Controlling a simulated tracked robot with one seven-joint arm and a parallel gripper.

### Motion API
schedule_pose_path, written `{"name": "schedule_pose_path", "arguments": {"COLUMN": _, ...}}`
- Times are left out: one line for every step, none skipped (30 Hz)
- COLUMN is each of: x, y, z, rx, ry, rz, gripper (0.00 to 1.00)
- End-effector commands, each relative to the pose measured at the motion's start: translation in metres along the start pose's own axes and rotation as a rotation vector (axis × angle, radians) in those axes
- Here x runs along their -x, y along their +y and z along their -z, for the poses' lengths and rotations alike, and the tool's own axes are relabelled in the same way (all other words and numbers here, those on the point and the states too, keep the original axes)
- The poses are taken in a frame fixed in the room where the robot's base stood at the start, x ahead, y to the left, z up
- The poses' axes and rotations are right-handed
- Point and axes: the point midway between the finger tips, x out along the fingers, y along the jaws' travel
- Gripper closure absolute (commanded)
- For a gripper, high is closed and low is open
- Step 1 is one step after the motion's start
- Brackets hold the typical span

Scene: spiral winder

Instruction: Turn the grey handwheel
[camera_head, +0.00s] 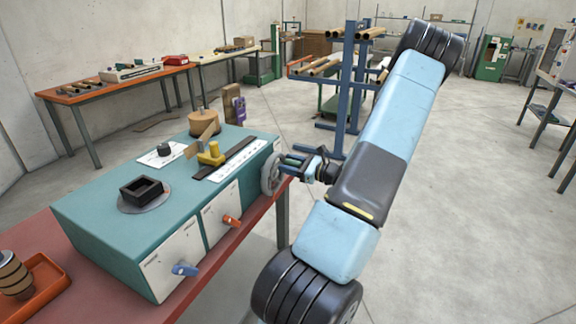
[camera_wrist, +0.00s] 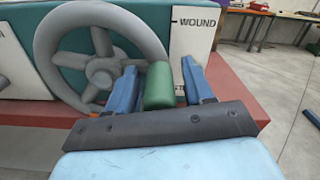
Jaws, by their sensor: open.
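The grey handwheel (camera_head: 268,176) is on the right end of the teal machine box. In the wrist view its rim (camera_wrist: 95,14) and spokes fill the left part. A green cylinder (camera_wrist: 158,86), which looks like the wheel's handle, sticks out at its right side toward the wrist camera. My gripper (camera_head: 289,165) is at the wheel's right side. In the wrist view my gripper (camera_wrist: 160,78) is open, with one blue finger on each side of the green cylinder. A gap shows on the right; contact on the left cannot be told.
A white plate marked "WOUND" (camera_wrist: 196,28) is right of the wheel. The teal box (camera_head: 105,200) stands on a red bench (camera_head: 75,270), with an orange (camera_head: 232,221) and a blue knob (camera_head: 185,269) on its front. A blue rack (camera_head: 348,90) with tubes stands behind my arm.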

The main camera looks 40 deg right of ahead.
Motion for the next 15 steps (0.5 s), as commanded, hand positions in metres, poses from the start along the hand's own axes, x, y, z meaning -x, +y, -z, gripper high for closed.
{"name": "schedule_pose_path", "arguments": {"x": -0.0014, "y": -0.0001, "z": 0.0000, "rx": 0.000, "ry": 0.000, "rz": 0.000, "gripper": 0.48}}
{"name": "schedule_pose_path", "arguments": {"x": -0.0019, "y": -0.0001, "z": 0.0000, "rx": 0.000, "ry": 0.000, "rz": 0.001, "gripper": 0.48}}
{"name": "schedule_pose_path", "arguments": {"x": -0.0022, "y": -0.0002, "z": 0.0000, "rx": 0.000, "ry": 0.000, "rz": 0.001, "gripper": 0.48}}
{"name": "schedule_pose_path", "arguments": {"x": -0.0023, "y": -0.0002, "z": 0.0000, "rx": 0.000, "ry": 0.000, "rz": 0.001, "gripper": 0.48}}
{"name": "schedule_pose_path", "arguments": {"x": -0.0023, "y": -0.0002, "z": 0.0000, "rx": 0.000, "ry": 0.000, "rz": 0.001, "gripper": 0.48}}
{"name": "schedule_pose_path", "arguments": {"x": -0.0023, "y": -0.0002, "z": 0.0000, "rx": 0.000, "ry": 0.000, "rz": 0.001, "gripper": 0.48}}
{"name": "schedule_pose_path", "arguments": {"x": -0.0022, "y": -0.0002, "z": 0.0000, "rx": 0.000, "ry": 0.000, "rz": 0.001, "gripper": 0.48}}
{"name": "schedule_pose_path", "arguments": {"x": -0.0022, "y": -0.0002, "z": 0.0000, "rx": 0.000, "ry": 0.000, "rz": 0.001, "gripper": 0.48}}
{"name": "schedule_pose_path", "arguments": {"x": -0.0022, "y": -0.0002, "z": -0.0001, "rx": 0.000, "ry": 0.000, "rz": 0.001, "gripper": 0.48}}
{"name": "schedule_pose_path", "arguments": {"x": -0.0021, "y": -0.0002, "z": -0.0001, "rx": 0.000, "ry": 0.000, "rz": 0.001, "gripper": 0.50}}
{"name": "schedule_pose_path", "arguments": {"x": -0.0021, "y": -0.0002, "z": -0.0001, "rx": 0.000, "ry": 0.000, "rz": 0.001, "gripper": 0.53}}
{"name": "schedule_pose_path", "arguments": {"x": -0.0021, "y": -0.0002, "z": -0.0001, "rx": 0.000, "ry": 0.000, "rz": 0.001, "gripper": 0.57}}
{"name": "schedule_pose_path", "arguments": {"x": -0.0020, "y": -0.0002, "z": -0.0001, "rx": 0.000, "ry": 0.000, "rz": 0.001, "gripper": 0.60}}
{"name": "schedule_pose_path", "arguments": {"x": -0.0020, "y": -0.0002, "z": -0.0001, "rx": 0.000, "ry": 0.000, "rz": 0.001, "gripper": 0.62}}
{"name": "schedule_pose_path", "arguments": {"x": -0.0020, "y": -0.0002, "z": -0.0001, "rx": 0.000, "ry": 0.000, "rz": 0.001, "gripper": 0.66}}
